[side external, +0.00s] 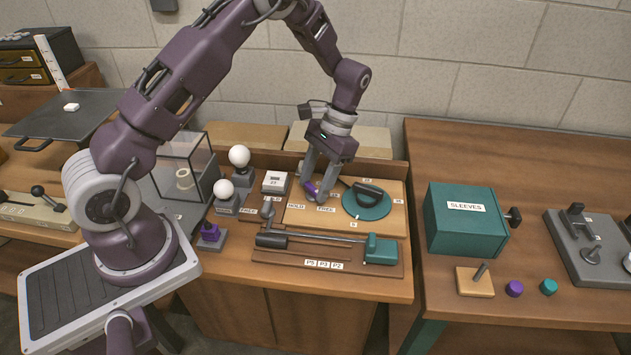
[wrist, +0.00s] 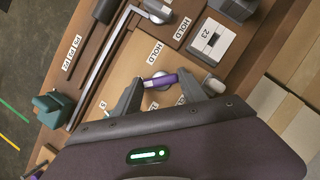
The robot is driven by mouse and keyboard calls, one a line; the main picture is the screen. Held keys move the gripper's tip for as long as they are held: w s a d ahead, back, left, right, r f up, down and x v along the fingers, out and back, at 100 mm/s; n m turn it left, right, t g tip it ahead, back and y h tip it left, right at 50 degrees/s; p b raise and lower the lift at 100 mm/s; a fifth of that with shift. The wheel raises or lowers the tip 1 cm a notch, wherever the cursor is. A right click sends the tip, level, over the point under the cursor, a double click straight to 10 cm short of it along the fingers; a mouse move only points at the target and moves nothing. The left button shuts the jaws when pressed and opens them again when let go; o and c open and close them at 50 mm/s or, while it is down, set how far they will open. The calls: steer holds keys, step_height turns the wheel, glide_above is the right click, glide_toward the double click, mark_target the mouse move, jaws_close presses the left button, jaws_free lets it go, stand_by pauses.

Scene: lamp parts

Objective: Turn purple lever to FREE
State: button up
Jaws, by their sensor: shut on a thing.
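The purple lever (side external: 312,188) sits on a light wooden panel, with a HOLD label (side external: 296,205) at its left and a FREE label (side external: 326,209) at its right. In the wrist view the purple lever (wrist: 164,80) lies across the space between my fingers, with a pale end at the left. My gripper (side external: 314,182) points down and is shut on the lever; it also shows in the wrist view (wrist: 160,79). In the wrist view the HOLD label (wrist: 155,52) is clear, but labels on the near side are partly hidden by my gripper.
A teal dial (side external: 366,204) with a dark handle sits right of the lever. A rod with a teal block (side external: 381,250) runs along the front. A teal SLEEVES box (side external: 466,225) is farther right.

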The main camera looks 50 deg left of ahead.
stand_by(0.4)
steer(key=o, duration=1.4)
steer(key=shift+c, duration=0.2)
steer(key=v, duration=0.7)
steer(key=shift+r, duration=0.15)
